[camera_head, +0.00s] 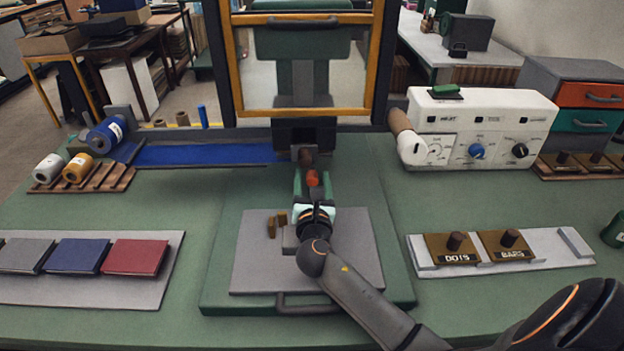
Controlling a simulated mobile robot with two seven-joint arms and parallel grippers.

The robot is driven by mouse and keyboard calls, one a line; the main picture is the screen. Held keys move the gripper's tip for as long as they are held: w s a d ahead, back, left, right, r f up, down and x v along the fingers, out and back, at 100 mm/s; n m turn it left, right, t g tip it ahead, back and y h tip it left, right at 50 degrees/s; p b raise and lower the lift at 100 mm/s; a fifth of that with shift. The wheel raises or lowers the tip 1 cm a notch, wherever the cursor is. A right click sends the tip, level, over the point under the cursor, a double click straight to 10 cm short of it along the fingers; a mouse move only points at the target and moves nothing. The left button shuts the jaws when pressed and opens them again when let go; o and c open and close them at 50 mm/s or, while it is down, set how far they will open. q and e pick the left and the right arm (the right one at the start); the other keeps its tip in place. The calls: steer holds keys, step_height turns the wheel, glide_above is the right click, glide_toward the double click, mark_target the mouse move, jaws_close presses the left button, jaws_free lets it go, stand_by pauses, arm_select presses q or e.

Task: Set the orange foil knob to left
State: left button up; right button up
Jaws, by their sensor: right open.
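A small orange knob (313,178) shows at the front of the dark press column, in the middle of the view. My right gripper (312,188) reaches up to it from the lower right. Its two green fingers are open, one on each side of the orange knob. I cannot tell whether they touch it. Which way the knob is turned is too small to tell. My left gripper is not in view.
A grey plate (346,270) on a green base lies under my right arm. A white control box (480,125) with a blue dial stands at the back right. A board with DOTS and BARS blocks (515,257) lies right. Coloured covers (135,257) lie left.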

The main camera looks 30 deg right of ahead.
steer(key=shift+c, duration=0.3)
jaws_close()
stand_by(1.0)
